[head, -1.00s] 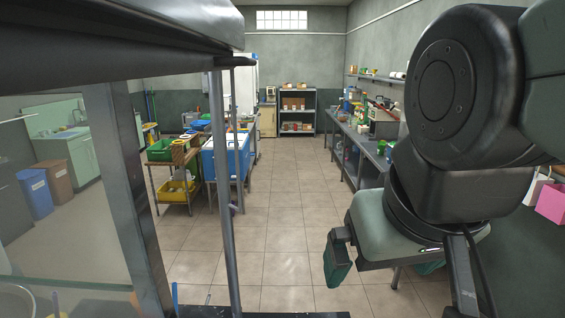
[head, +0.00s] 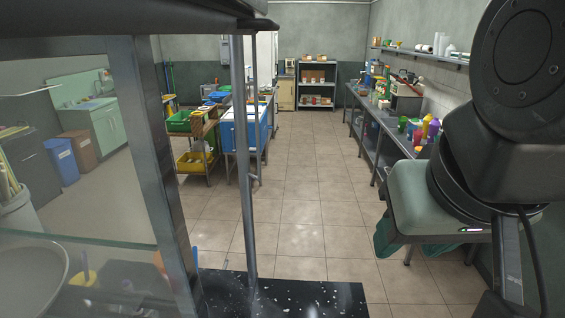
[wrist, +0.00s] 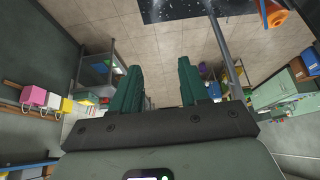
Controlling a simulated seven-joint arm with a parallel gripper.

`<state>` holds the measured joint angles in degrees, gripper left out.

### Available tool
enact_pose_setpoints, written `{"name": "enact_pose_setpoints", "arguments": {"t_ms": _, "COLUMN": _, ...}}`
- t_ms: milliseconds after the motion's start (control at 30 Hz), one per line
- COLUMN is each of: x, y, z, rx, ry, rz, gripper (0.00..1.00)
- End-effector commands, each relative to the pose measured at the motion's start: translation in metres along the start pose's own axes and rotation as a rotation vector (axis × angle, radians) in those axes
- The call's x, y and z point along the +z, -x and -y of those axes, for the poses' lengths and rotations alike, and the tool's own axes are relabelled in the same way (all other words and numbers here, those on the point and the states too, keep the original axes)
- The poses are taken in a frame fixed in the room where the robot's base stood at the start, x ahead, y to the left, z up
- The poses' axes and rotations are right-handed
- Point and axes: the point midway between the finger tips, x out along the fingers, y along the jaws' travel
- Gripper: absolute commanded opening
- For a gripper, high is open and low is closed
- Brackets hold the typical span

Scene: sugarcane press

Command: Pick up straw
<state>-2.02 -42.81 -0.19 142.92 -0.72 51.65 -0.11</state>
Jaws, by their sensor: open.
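My gripper (wrist: 159,72) is open and empty in the wrist view, with its two green fingers apart and open floor between and beyond them. In the head view the gripper is at the right, partly hidden behind my own arm, over the floor and away from the dark counter. A thin blue upright stick (head: 195,262) shows behind the metal frame at the lower left; it may be a straw, but I cannot tell. Thin pale sticks stand in a white container (head: 15,212) at the left edge. I cannot make out a straw for certain.
A glass pane and a bowl (head: 30,280) are at the lower left. A long bench (head: 365,125) with bottles runs along the right wall. The tiled floor (head: 305,205) in the middle is clear.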

Motion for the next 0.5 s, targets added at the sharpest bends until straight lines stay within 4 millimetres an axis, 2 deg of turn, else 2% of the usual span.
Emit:
{"name": "enact_pose_setpoints", "arguments": {"t_ms": 267, "x": -0.001, "y": -0.003, "z": 0.002, "rx": -0.006, "ry": -0.007, "rz": 0.015, "gripper": 0.45}}
{"name": "enact_pose_setpoints", "arguments": {"t_ms": 367, "x": -0.005, "y": -0.013, "z": 0.010, "rx": -0.035, "ry": -0.041, "rz": 0.074, "gripper": 0.45}}
{"name": "enact_pose_setpoints", "arguments": {"t_ms": 500, "x": -0.014, "y": -0.041, "z": 0.034, "rx": -0.117, "ry": -0.140, "rz": 0.234, "gripper": 0.45}}
